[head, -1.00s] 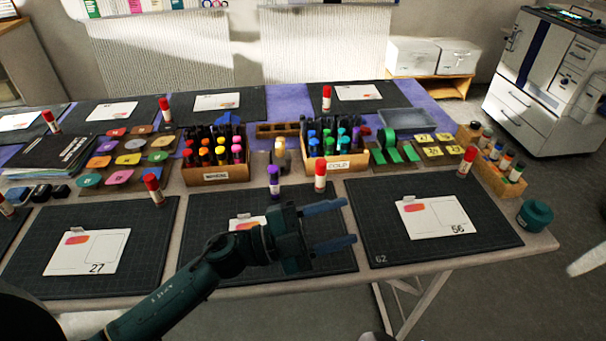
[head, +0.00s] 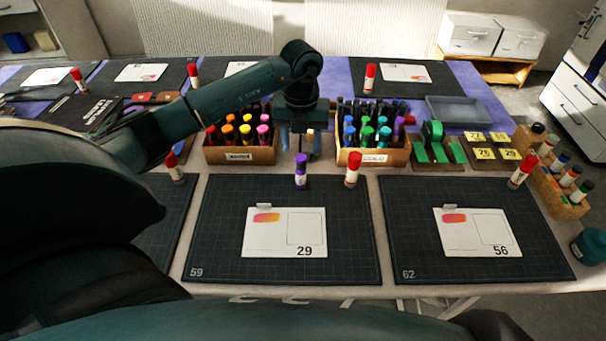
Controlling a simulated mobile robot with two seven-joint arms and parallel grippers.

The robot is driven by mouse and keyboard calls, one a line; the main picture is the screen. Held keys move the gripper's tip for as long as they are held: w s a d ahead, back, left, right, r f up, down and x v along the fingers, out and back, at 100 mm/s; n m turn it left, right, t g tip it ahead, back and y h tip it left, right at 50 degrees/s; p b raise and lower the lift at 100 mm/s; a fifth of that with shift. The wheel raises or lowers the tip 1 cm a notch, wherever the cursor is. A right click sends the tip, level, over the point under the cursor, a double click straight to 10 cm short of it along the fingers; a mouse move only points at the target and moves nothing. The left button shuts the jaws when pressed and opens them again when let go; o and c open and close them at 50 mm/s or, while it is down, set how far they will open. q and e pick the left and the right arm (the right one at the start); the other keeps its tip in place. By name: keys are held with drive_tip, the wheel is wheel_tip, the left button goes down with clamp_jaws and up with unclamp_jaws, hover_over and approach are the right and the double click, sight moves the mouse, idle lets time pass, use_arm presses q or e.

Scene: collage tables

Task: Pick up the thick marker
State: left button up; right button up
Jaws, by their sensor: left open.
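An upright purple marker (head: 301,172) with a pale band stands at the back edge of the middle mat; it looks like the thick marker, though I cannot be sure. My left gripper (head: 300,147) points down in the gap between the two marker crates, just behind the purple marker in the picture. Its fingers are open. A small pale upright item (head: 310,143) shows by the fingers, partly hidden; I cannot tell whether they touch it. My right gripper is not in view.
The warm crate (head: 240,156) and cold crate (head: 372,157), full of markers, flank the gripper. A red-capped glue stick (head: 352,170) stands right of the purple marker. A card (head: 285,232) lies on the middle mat (head: 220,255). My arm hides much of the left side.

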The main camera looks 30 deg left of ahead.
sight(301, 158)
use_arm(q)
wheel_tip(301, 158, down, 3)
drive_tip(key=shift+r, duration=0.1)
drive_tip(key=shift+s+f+p, duration=0.2)
drive_tip(key=shift+f+p, duration=0.4)
drive_tip(key=shift+f, duration=2.05)
drive_tip(key=c, duration=0.8)
